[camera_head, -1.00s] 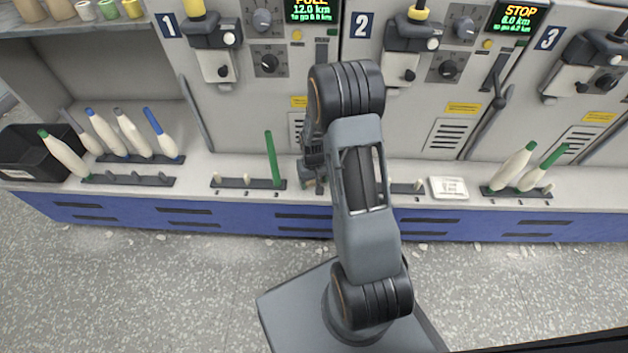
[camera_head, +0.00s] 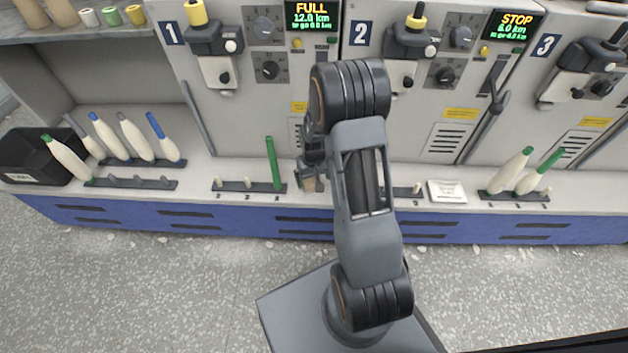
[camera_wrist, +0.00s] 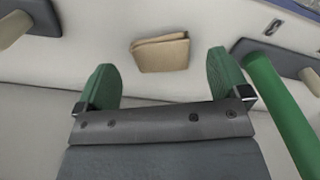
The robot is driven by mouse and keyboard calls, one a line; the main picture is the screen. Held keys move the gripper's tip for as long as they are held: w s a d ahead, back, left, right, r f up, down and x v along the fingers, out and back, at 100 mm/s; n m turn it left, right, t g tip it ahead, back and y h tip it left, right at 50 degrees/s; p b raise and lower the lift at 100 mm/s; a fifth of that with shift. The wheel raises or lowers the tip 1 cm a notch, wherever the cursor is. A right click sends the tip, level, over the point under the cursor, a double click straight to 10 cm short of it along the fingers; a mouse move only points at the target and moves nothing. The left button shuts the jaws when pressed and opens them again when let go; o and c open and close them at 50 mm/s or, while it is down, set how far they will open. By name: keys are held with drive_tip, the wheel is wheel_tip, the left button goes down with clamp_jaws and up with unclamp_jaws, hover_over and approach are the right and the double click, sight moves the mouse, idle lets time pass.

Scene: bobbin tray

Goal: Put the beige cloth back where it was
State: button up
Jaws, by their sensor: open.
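The beige cloth (camera_wrist: 160,53) is a small folded piece lying on the pale ledge. In the wrist view it sits just beyond and between my fingertips, apart from both. In the head view a bit of the cloth (camera_head: 313,185) shows below my gripper (camera_head: 312,160); my arm hides part of the area around it. In the wrist view my gripper (camera_wrist: 163,72) has its two green fingers spread wide with nothing between them.
A green tube (camera_head: 273,163) stands on a dark peg rack (camera_head: 236,187) left of the cloth. Another peg rack (camera_head: 404,191) and a white card (camera_head: 447,191) are to the right. Machine fronts rise behind the ledge.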

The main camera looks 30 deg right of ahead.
wheel_tip(320, 180, up, 4)
drive_tip(key=shift+f+p, duration=0.2)
drive_tip(key=shift+p, duration=0.3)
drive_tip(key=s+a+r+t, duration=0.1)
drive_tip(key=s+a+r, duration=0.2)
drive_tip(key=s+r, duration=0.2)
drive_tip(key=s+a+r+n+t, duration=0.1)
drive_tip(key=s+a+r, duration=0.2)
drive_tip(key=s+r, duration=0.2)
drive_tip(key=s+a+r, duration=0.3)
drive_tip(key=s+r, duration=0.2)
drive_tip(key=r, duration=0.5)
drive_tip(key=shift+s+a+t, duration=0.15)
drive_tip(key=shift+a+t, duration=0.15)
drive_tip(key=shift+t, duration=0.1)
